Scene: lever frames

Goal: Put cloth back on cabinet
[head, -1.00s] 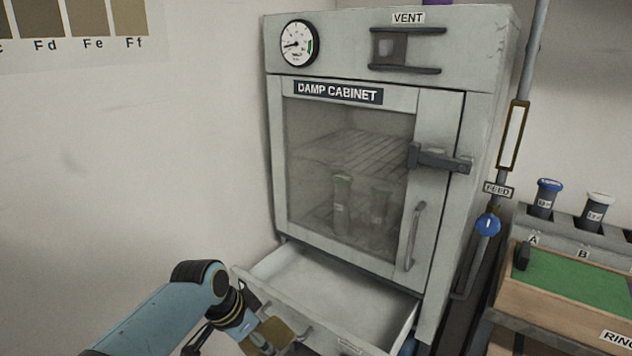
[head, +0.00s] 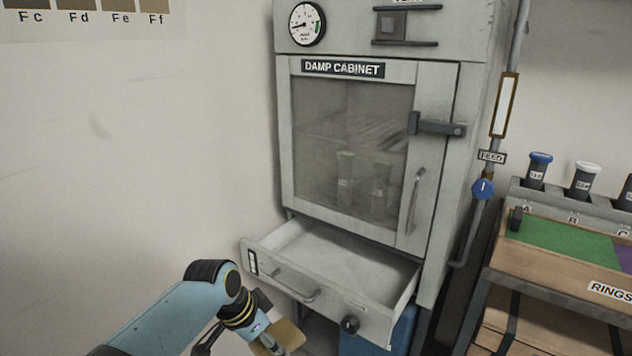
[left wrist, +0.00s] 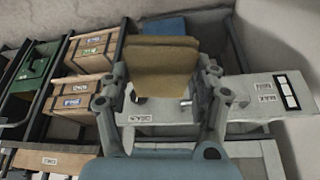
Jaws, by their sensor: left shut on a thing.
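The damp cabinet (head: 440,90) stands against the wall in the head view, its glass door closed and latched. Its lower drawer (head: 325,262) is pulled out and looks empty. My left gripper (head: 270,344) is low in front of the drawer. In the left wrist view my left gripper (left wrist: 160,85) is shut on a folded tan cloth (left wrist: 160,60), which hangs between the fingers. The cloth also shows at the bottom of the head view (head: 288,335). The drawer front lies beyond the cloth in the wrist view. My right gripper is not in view.
A bench with a green mat (head: 565,242) and labelled bottles (head: 538,170) stands at the right. The feed pipe with a blue valve (head: 482,188) runs beside the cabinet. A blue container (head: 380,330) is under the drawer. Wooden boxes (left wrist: 80,92) show in the wrist view.

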